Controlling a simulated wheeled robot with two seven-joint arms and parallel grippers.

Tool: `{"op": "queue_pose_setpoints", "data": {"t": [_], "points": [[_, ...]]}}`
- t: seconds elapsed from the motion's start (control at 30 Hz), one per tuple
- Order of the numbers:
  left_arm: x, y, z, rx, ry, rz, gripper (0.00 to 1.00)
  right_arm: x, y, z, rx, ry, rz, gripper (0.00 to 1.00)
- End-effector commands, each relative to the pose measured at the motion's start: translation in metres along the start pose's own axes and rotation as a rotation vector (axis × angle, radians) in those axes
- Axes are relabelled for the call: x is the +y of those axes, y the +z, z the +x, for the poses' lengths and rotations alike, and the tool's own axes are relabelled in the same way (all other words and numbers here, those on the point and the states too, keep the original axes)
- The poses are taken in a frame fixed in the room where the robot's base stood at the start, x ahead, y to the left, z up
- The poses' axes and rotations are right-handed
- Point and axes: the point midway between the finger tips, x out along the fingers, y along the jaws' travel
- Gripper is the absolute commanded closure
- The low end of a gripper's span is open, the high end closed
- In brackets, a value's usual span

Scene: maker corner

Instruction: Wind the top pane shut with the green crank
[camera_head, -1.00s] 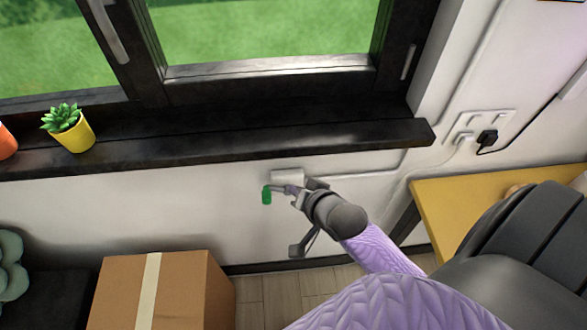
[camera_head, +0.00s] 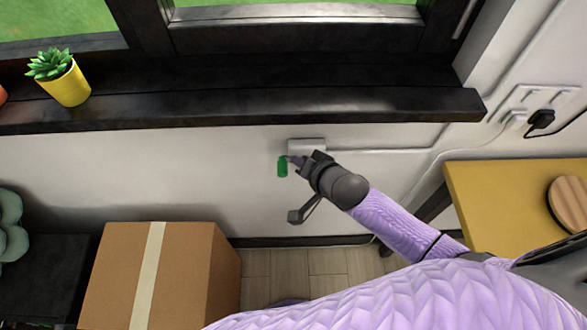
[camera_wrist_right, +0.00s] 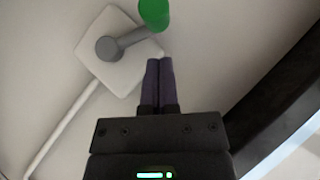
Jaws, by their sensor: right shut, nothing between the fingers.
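The green crank handle (camera_head: 283,167) sits on the wall just under the window sill. In the right wrist view the green knob (camera_wrist_right: 155,13) is at the end of a grey crank arm (camera_wrist_right: 124,43), which joins a pale square wall plate (camera_wrist_right: 92,62). My right gripper (camera_head: 299,161) is beside the handle, to its right. In the wrist view its two fingers (camera_wrist_right: 158,62) are shut together and empty, below the knob and apart from it in the picture. Only the lower window frame and panes (camera_head: 290,12) show; the top pane is out of view. My left gripper is not in view.
The dark sill (camera_head: 240,106) runs above the crank and holds a yellow succulent pot (camera_head: 67,85). A taped cardboard box (camera_head: 190,270) stands at lower left. A yellow table (camera_head: 490,200) is at the right. Cables and a socket (camera_head: 535,110) are on the wall.

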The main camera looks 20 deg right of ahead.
Motion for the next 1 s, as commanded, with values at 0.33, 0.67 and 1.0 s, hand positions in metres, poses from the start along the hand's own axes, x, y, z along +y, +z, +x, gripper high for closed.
{"op": "queue_pose_setpoints", "data": {"t": [0.33,0.67,1.0], "points": [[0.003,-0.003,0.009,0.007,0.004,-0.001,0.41,-0.001,0.016,0.016,0.001,-0.001,-0.001,1.0],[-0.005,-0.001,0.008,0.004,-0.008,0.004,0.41,-0.001,0.016,0.016,0.002,0.005,-0.007,1.0],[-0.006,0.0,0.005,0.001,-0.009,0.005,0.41,-0.003,0.017,0.021,0.002,0.051,-0.053,1.0]]}}
